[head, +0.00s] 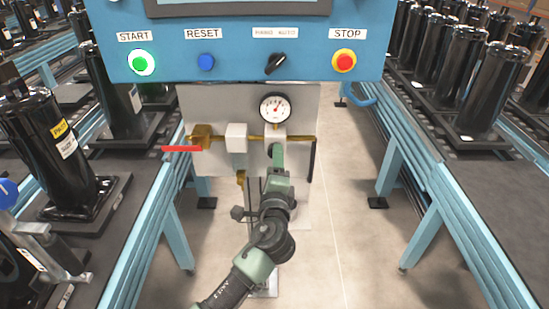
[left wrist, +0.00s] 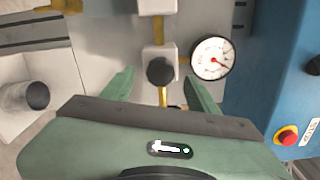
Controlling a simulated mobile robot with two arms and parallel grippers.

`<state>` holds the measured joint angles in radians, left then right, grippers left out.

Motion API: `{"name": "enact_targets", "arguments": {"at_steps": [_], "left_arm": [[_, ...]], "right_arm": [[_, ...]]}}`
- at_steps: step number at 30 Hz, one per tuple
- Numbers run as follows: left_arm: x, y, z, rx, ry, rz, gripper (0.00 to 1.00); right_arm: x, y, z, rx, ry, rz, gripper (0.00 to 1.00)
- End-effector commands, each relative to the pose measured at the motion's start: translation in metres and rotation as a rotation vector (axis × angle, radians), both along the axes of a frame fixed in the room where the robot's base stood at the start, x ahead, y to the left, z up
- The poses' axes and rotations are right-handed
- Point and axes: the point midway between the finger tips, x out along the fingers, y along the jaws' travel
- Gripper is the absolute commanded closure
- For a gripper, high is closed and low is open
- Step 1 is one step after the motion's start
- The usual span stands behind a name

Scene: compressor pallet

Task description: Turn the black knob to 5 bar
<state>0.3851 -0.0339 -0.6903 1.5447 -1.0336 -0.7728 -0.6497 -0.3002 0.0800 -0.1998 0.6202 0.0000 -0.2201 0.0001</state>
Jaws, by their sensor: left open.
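The black knob (left wrist: 160,71) sits on a white block of the air line. In the left wrist view it shows between the two green fingers of my left gripper (left wrist: 159,77), with a gap on each side. In the head view my left gripper (head: 277,153) is in front of the block and hides most of the knob. The round white pressure gauge (head: 275,109) is just above the knob, with a red needle; it also shows in the left wrist view (left wrist: 212,58). Its numbers are too small to read. My right gripper is not in view.
A blue control panel (head: 230,75) overhangs the line with a green START button (head: 141,62), blue RESET button (head: 206,62), black selector (head: 276,63) and red STOP button (head: 344,61). A red lever (head: 181,149) sticks out left. Conveyors with black compressors flank both sides.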

Motion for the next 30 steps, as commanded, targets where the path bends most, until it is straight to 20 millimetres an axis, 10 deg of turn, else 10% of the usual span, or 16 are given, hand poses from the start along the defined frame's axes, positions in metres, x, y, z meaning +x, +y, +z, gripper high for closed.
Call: {"name": "enact_targets", "arguments": {"at_steps": [9, 23, 26, 30], "left_arm": [[-0.038, 0.000, -0.001, 0.000, 0.001, 0.000, 0.41], [-0.038, 0.000, -0.001, 0.000, 0.002, 0.000, 0.41], [-0.037, 0.002, -0.016, -0.011, 0.031, -0.001, 0.41], [-0.037, 0.011, -0.084, -0.068, 0.158, -0.003, 0.41]], "right_arm": [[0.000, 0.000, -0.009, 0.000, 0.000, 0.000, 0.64], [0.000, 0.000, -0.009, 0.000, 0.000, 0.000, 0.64], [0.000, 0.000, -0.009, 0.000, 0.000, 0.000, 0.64], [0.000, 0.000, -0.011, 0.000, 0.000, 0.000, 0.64]]}}
